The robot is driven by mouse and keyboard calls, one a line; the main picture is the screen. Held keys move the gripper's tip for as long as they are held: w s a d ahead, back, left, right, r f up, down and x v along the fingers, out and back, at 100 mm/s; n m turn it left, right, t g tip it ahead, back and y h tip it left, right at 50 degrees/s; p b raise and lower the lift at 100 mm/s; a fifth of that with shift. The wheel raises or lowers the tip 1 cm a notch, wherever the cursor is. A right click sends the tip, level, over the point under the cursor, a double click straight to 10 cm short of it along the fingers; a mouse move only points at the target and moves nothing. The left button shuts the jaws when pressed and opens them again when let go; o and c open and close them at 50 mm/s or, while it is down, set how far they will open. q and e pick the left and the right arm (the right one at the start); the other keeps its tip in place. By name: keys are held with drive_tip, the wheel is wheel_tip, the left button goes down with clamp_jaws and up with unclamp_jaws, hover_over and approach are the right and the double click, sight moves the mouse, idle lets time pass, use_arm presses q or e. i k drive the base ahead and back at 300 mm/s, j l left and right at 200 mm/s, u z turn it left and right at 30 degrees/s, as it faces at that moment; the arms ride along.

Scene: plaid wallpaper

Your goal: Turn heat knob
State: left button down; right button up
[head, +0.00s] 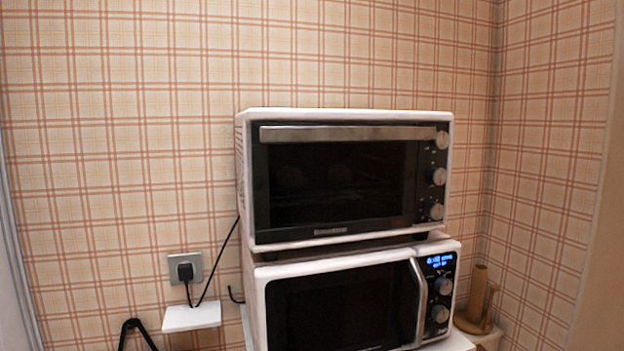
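A white toaster oven (345,112) with a dark glass door stands on top of a white microwave (300,268). Three silver knobs run down the oven's right side: a top knob (442,140), a middle knob (438,176) and a bottom knob (436,211). The marks beside them are too small to read, so I cannot tell which is the heat knob. The microwave has a lit blue display (440,261) above an upper knob (443,286) and a lower knob (440,313).
A plug in a wall socket (196,267) has a black cord running toward the oven. A small white shelf (191,317) is below it. A brown object (478,300) stands right of the microwave. A dark angled shape (136,332), unclear, shows at bottom left. Space before the oven looks clear.

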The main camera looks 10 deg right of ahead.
sight(442, 140)
drive_tip(key=l+u, duration=0.15)
drive_tip(key=l, duration=2.3)
